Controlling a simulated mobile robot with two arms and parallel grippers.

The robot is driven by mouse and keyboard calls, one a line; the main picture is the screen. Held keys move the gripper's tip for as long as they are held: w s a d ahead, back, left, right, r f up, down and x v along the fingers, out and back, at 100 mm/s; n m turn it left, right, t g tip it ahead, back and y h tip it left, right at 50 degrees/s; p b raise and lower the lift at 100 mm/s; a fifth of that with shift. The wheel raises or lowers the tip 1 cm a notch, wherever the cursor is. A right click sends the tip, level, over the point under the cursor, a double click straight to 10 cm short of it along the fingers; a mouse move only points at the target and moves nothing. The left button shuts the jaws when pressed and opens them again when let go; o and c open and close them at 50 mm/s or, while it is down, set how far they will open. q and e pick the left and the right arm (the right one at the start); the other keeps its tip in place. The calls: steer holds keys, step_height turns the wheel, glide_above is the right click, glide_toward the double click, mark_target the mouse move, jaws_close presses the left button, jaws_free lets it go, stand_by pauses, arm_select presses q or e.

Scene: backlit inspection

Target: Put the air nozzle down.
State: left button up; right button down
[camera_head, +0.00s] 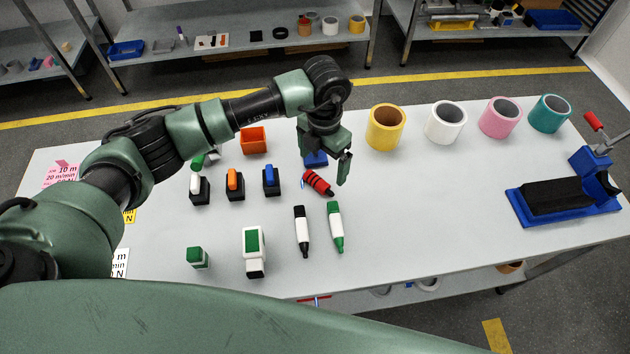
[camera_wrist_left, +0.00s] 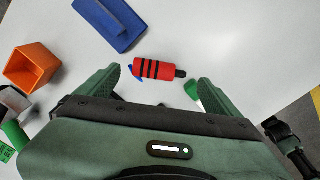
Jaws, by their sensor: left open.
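The air nozzle (camera_head: 318,182), red with black bands and a dark tip, lies on its side on the grey table near the middle. In the left wrist view the air nozzle (camera_wrist_left: 158,70) shows whole, with a small blue part at its left end. My left gripper (camera_head: 329,168) is open and empty above the table, close to the nozzle. In the left wrist view its two fingers (camera_wrist_left: 152,85) are spread, with the nozzle beyond and between them, and no finger is seen gripping it. My right gripper is not in view.
A blue object (camera_head: 316,159) is partly hidden behind the left gripper. An orange box (camera_head: 253,140), erasers in stands, a black marker (camera_head: 301,231) and a green marker (camera_head: 335,227) lie nearby. Tape rolls (camera_head: 386,127) stand at the back. A blue-based tool (camera_head: 565,213) is at right. The centre-right table is clear.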

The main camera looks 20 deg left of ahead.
mark_target(322, 180)
arm_select(q)
steer(key=f, duration=0.1)
steer(key=f+p, duration=0.1)
steer(key=f, duration=0.3)
steer(key=shift+s+f+p, duration=0.25)
steer(key=shift+p, duration=0.05)
steer(key=shift+f, duration=0.35)
steer(key=c, duration=1.2)
steer(key=shift+c, duration=0.7)
